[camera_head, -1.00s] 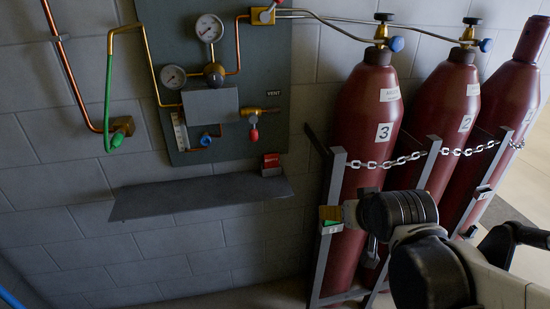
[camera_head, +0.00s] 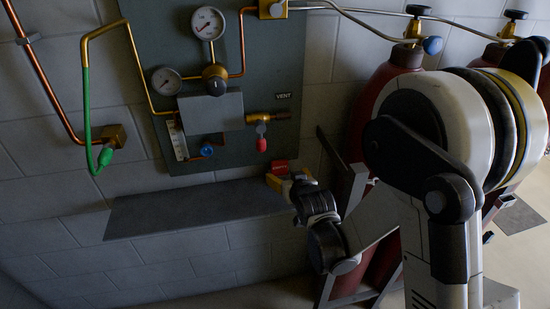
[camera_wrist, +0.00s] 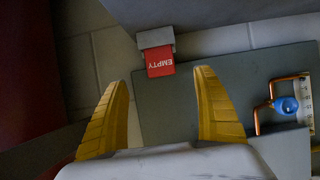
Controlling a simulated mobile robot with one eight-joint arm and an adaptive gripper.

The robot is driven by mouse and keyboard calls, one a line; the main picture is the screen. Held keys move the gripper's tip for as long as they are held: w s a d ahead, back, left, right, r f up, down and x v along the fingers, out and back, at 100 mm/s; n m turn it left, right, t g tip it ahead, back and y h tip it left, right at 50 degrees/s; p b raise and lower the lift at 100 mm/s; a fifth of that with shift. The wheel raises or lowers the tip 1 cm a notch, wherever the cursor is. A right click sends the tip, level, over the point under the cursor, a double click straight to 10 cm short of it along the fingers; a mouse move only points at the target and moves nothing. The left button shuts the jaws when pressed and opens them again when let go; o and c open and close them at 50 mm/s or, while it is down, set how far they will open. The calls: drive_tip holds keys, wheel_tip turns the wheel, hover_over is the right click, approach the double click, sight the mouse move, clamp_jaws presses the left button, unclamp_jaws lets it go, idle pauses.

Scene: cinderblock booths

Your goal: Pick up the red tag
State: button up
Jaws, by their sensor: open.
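The red tag (camera_head: 280,166) stands at the right end of the grey wall shelf (camera_head: 180,209). In the wrist view the red tag (camera_wrist: 160,63) reads "EMPTY" upside down and sits against a small grey holder (camera_wrist: 156,39). My gripper (camera_wrist: 163,80) is open, with one yellow finger on each side of the tag in the picture. The tag lies between the fingertips in that view, with clear gaps to both; depth is hard to judge. In the head view my gripper (camera_head: 279,182) is just below the tag and hides the holder.
A dark panel (camera_head: 255,110) with gauges, a valve and copper pipes is on the wall above the shelf. Red cylinders (camera_head: 375,110) in a rack stand at the right, partly behind my arm. A green hose (camera_head: 87,120) hangs at the left.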

sight(280, 166)
drive_tip(key=b+x, duration=0.3)
drive_tip(key=x, duration=0.8)
drive_tip(key=shift+w+r, duration=0.15)
drive_tip(key=shift+r, duration=0.1)
drive_tip(key=c, duration=1.3)
